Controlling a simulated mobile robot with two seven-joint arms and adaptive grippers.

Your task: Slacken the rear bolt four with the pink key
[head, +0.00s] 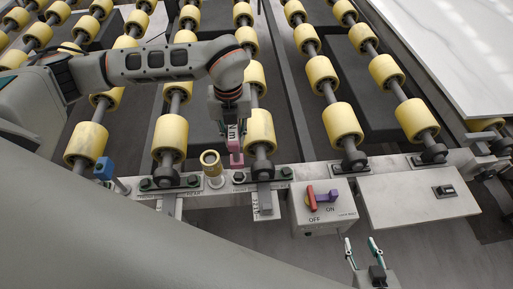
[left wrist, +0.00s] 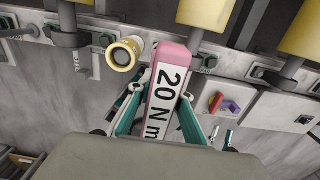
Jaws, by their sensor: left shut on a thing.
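The pink key (left wrist: 170,88), with a white label reading "20 Nm", is gripped between the teal fingers of my left gripper (left wrist: 165,115). In the head view, my left gripper (head: 230,118) points down at the front rail with the pink key (head: 236,155) hanging below it. The key's lower end is near a dark bolt (head: 238,178) on the rail; I cannot tell whether they touch. Other bolts on the rail include one to the left (head: 193,181) and one to the right (head: 287,173). Which one is rear bolt four I cannot read. My right gripper (head: 361,244) is open and empty at the lower right.
A yellow ring-topped piece (head: 210,163) stands close left of the key. A blue-headed tool (head: 103,168) stands further left. A switch box (head: 323,208) with a red and purple handle is to the right. Yellow rollers (head: 259,130) lie behind the rail.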

